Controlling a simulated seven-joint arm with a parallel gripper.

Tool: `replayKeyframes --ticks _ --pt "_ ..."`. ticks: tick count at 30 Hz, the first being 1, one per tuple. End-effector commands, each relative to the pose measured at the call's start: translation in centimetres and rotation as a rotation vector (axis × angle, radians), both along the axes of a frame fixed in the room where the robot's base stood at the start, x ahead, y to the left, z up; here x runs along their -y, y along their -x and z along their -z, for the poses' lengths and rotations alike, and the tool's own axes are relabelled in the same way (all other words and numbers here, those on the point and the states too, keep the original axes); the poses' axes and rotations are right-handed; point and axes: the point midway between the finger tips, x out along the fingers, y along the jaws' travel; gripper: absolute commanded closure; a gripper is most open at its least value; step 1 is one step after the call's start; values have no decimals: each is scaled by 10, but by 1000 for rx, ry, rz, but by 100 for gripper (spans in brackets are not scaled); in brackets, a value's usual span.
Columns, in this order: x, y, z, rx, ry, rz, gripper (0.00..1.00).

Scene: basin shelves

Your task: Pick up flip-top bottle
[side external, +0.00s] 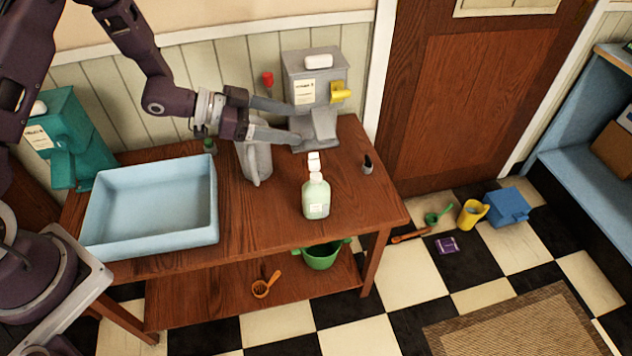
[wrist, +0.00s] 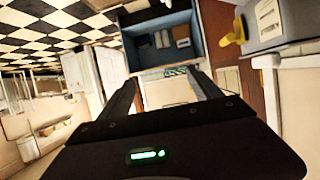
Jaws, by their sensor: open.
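A pale green bottle (side external: 316,199) with a white cap and a small label stands upright on the wooden table, right of the middle, in the side external view. I take it to be the flip-top bottle. My gripper (side external: 303,123) is open, with its two dark fingers apart and pointing right, above the table near the grey dispenser. It is above and behind the pale green bottle and apart from it. In the wrist view the open fingers (wrist: 162,73) have nothing visible between them, and I cannot make out the bottle there.
A grey dispenser (side external: 316,73) with a yellow lever stands close behind my fingers. A grey container (side external: 255,163) stands under my gripper. A light blue basin (side external: 150,205) fills the table's left side. A small dark-topped item (side external: 367,164) stands right of the bottle.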

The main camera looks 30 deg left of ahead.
Motion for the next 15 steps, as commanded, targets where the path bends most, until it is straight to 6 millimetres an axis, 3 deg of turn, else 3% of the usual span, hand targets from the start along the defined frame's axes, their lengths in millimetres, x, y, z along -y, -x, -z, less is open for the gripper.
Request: replayKeyframes --ticks 1,3,6,9,15 --pt "1 2 41 -16 2 1 26" --pt "1 3 94 -12 0 2 26" --pt "1 1 158 0 -3 4 26" --pt "0 0 197 4 -5 5 26" --pt "10 -8 218 7 -3 6 26"
